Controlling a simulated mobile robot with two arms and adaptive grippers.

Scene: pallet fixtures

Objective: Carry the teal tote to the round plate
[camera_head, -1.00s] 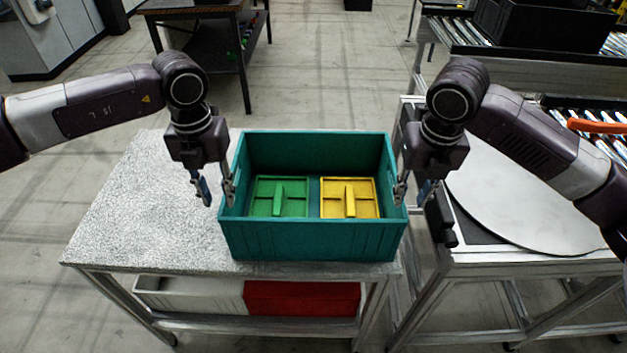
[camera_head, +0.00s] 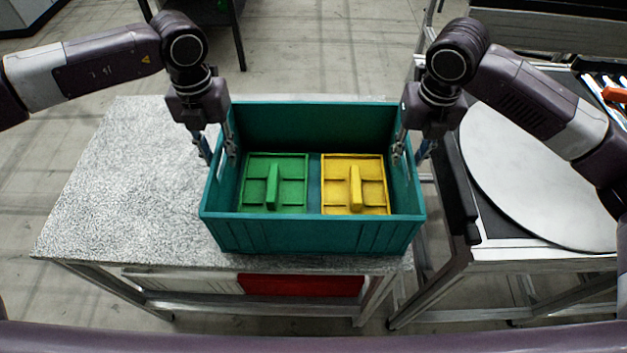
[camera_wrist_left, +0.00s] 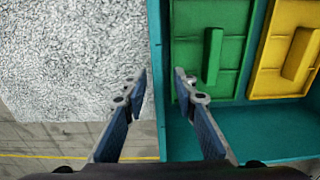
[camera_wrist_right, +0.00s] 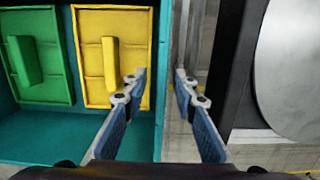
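The teal tote (camera_head: 310,235) stands on the speckled table, with a green divided tray (camera_head: 290,185) and a yellow divided tray (camera_head: 372,190) inside. My left gripper (camera_head: 218,160) is open at the tote's left wall. In the left wrist view its fingers (camera_wrist_left: 158,88) stand on either side of that wall, with gaps showing. My right gripper (camera_head: 409,158) is open at the right wall, and in the right wrist view its fingers (camera_wrist_right: 160,88) straddle that wall too. The round plate (camera_head: 535,175) is pale grey and lies on the right-hand stand, partly behind my right arm.
The speckled table (camera_head: 120,190) is bare left of the tote. A white bin (camera_head: 185,282) and a red bin (camera_head: 300,285) are under it. A narrow gap separates the table from the stand, whose near side has a dark block (camera_head: 458,195). A roller conveyor (camera_head: 607,90) is behind right.

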